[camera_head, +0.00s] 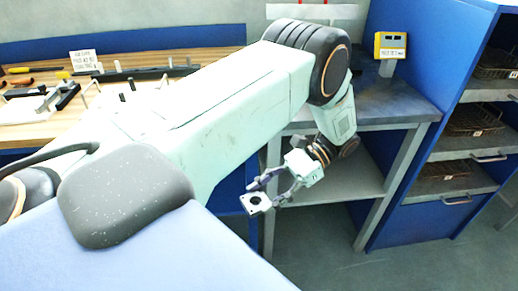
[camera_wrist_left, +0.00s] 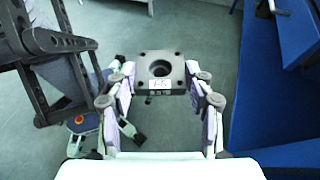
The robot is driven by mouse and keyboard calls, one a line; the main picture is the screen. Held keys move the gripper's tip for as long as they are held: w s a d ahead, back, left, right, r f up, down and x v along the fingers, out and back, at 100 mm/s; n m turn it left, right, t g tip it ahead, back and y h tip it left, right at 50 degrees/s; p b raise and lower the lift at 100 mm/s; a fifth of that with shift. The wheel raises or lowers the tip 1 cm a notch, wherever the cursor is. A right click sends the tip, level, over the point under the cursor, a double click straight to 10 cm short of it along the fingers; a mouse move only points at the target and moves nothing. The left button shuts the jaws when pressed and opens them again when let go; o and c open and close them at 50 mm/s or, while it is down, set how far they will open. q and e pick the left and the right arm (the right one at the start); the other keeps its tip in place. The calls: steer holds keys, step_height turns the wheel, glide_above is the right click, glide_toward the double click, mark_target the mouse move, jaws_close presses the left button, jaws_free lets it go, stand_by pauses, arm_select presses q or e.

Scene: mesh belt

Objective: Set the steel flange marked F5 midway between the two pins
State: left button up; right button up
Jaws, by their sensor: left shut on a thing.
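The steel flange (camera_head: 257,203) is a square plate with a round hole, held in the air in front of the grey side table. In the left wrist view the flange (camera_wrist_left: 160,68) is dark grey with corner holes and a white label, whose small lettering is hard to read. My left gripper (camera_head: 266,190) is shut on it; in the wrist view the fingers of the left gripper (camera_wrist_left: 160,88) press on its two sides. Upright pins (camera_head: 89,84) show small on the wooden bench; I cannot tell for certain which two are meant. My right gripper is not in view.
The wooden bench (camera_head: 206,58) at left carries tools, dark bars and a white sign (camera_head: 84,61). My left arm hides part of it. A grey side table (camera_head: 395,106) bears a yellow display (camera_head: 390,45). A blue shelf unit (camera_head: 420,185) with wire baskets stands at right.

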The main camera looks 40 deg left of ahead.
arm_select(q)
steer(key=s+d+f+n+t+h+b, duration=0.2)
steer(key=d+f+n+t+h+b, duration=0.15)
steer(key=d+n+h, duration=0.9)
steer(key=w+d+f+n+t+h+b, duration=0.1)
steer(key=w+f+n+t+h+b, duration=0.2)
steer(key=n+t, duration=1.3)
step_height(320, 180, down, 4)
steer(key=w+t+b, duration=0.1)
steer(key=w+b, duration=0.1)
steer(key=b, duration=0.2)
steer(key=shift+w+r, duration=0.15)
steer(key=shift+r, duration=0.05)
